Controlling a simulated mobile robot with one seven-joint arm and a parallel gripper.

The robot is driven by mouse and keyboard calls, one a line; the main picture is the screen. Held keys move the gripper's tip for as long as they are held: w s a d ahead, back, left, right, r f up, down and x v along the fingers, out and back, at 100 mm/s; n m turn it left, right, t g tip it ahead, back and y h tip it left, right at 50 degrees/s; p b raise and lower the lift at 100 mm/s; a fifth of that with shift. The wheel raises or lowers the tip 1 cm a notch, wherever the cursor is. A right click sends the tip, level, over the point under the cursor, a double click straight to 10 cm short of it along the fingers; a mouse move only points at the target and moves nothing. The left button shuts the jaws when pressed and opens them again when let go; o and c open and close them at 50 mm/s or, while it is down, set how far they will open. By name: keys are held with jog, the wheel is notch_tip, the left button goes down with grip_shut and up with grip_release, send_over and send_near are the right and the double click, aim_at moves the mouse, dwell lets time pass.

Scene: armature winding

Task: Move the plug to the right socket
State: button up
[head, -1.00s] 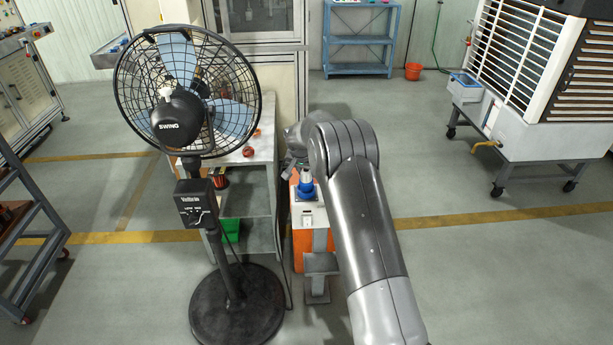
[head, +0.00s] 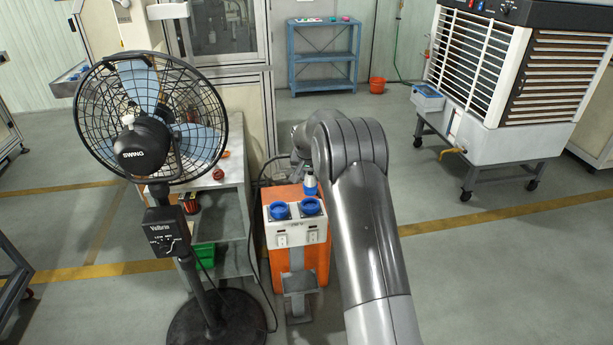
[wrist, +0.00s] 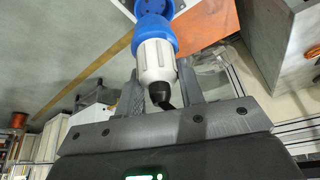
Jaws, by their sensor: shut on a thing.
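The plug (wrist: 157,60) has a white body, a blue collar and a black cable end. In the wrist view my gripper (wrist: 161,84) is shut on it, one finger on each side. In the head view the plug (head: 310,182) shows just above and behind the right socket (head: 311,206) in the picture; the gap, if any, is unclear. The right socket and the left socket (head: 279,211) are blue rings on the white top of an orange box (head: 271,255). Both look unoccupied.
A black fan (head: 150,120) stands close on the left, before a grey workbench (head: 228,205). A dark cable runs down beside the box. An air cooler (head: 480,90) on a wheeled stand is at the right. Open floor lies between box and cooler.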

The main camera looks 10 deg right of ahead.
aim_at(309, 176)
jog(key=shift+w+d+f, duration=0.2)
jog(key=shift+w+f, duration=0.65)
jog(key=shift+w, duration=0.05)
jog(key=shift+f, duration=2.8)
jog(key=shift+a+f, duration=0.1)
jog(key=shift+f, duration=0.5)
jog(key=o, duration=0.7)
jog(key=shift+o, duration=0.2)
jog(key=shift+v, duration=5.55)
jog(key=shift+s, duration=0.15)
